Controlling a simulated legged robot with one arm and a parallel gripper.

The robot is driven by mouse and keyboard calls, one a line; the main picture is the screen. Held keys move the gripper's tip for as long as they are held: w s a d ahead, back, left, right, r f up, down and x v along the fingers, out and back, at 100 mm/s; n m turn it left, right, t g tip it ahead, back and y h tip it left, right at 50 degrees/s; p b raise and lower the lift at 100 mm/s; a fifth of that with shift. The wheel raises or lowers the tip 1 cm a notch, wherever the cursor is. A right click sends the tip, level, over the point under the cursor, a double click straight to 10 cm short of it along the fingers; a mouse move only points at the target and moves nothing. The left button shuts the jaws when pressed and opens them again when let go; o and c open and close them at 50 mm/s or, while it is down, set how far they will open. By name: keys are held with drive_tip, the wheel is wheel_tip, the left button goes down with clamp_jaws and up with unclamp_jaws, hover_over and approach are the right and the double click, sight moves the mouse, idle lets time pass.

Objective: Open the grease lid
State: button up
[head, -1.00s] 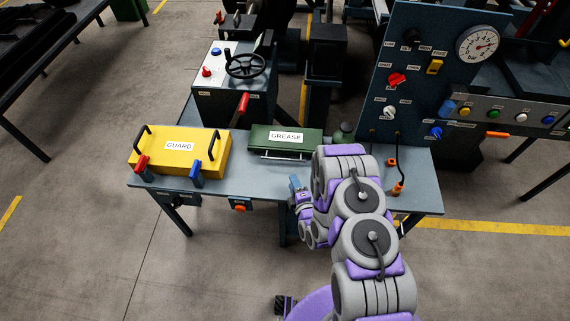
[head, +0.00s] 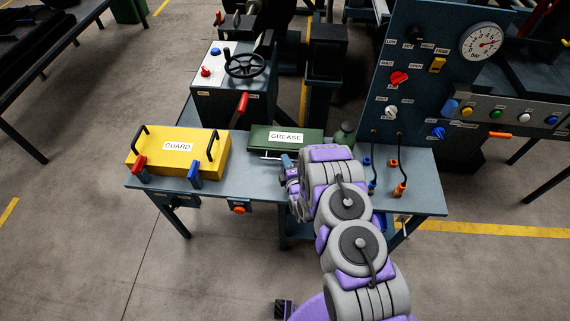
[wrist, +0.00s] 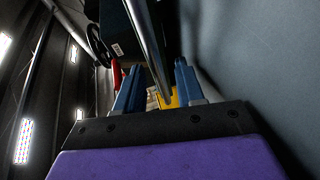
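The grease lid (head: 262,136) is a dark green lid labelled GREASE on the bench. It looks shut, with a silver bar handle (head: 262,156) along its front edge. My gripper (head: 287,162) is at the right end of that handle, partly hidden by my own arm. In the wrist view, my gripper's two blue fingers (wrist: 158,88) are apart. The silver bar (wrist: 150,45) runs between them in the picture. I cannot tell whether either finger touches it. The dark box front (wrist: 115,30) shows behind the bar.
A yellow guard (head: 207,144) with red and blue clamps stands left of the lid. A green rounded object (head: 343,134) stands to its right, and a control panel (head: 425,75) with cables is further right. The bench front (head: 225,185) between guard and arm is clear.

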drive_tip(key=shift+w+a, duration=0.1)
drive_tip(key=shift+w, duration=0.25)
clamp_jaws()
drive_tip(key=shift+s+f, duration=0.1)
idle(0.4)
